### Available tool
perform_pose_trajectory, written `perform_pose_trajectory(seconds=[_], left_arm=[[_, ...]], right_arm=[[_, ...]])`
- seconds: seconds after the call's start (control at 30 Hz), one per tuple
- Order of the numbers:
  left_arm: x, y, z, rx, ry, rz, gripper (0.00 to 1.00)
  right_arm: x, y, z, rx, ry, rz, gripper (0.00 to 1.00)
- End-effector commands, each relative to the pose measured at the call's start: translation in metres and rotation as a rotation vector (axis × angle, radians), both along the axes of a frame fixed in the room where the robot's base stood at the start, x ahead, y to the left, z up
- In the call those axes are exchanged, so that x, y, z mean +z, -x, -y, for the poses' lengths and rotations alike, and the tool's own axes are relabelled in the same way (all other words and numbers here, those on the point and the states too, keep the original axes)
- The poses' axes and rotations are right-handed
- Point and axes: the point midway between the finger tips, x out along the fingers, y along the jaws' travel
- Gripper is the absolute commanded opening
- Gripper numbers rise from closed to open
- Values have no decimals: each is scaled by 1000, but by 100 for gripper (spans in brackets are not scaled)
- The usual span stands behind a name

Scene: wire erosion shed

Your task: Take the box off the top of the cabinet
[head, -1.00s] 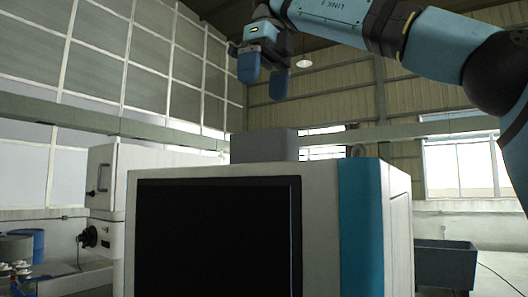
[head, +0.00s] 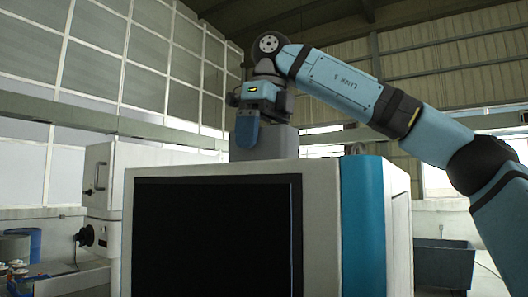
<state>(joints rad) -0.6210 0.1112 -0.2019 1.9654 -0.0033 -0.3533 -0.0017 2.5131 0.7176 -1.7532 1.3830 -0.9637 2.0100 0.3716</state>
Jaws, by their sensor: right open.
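The box (head: 280,146) is a plain grey block on top of the cabinet (head: 318,235), which is white with a dark front panel and a blue stripe. My right gripper (head: 256,126) points down at the box, with its body just above the box's top. One blue finger hangs in front of the box's near left face. The other finger is hidden, and I cannot tell whether either finger touches the box. The jaws are open. My left gripper is out of view.
A white machine cabinet (head: 100,180) with a handle and a black knob stands at the left. A blue barrel (head: 36,245) is at the far left. A dark bin (head: 443,263) stands on the floor at the right.

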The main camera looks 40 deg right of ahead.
Motion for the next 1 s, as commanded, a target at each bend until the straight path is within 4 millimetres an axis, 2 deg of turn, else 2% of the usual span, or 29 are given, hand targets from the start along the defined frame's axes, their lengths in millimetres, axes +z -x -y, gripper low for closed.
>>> perform_pose_trajectory(seconds=[0.1,0.33,0.37,0.5,0.6,1.0], left_arm=[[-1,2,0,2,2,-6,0],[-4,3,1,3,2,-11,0],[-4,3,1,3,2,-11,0],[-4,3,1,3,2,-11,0],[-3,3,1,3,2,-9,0],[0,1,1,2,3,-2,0]], right_arm=[[-6,-1,0,-1,0,1,96],[-7,-1,0,-1,0,2,96],[-7,-1,0,-1,0,2,91],[-7,-1,0,-2,0,1,59],[-7,-1,0,-2,0,1,39],[0,-1,0,-3,0,2,39]])
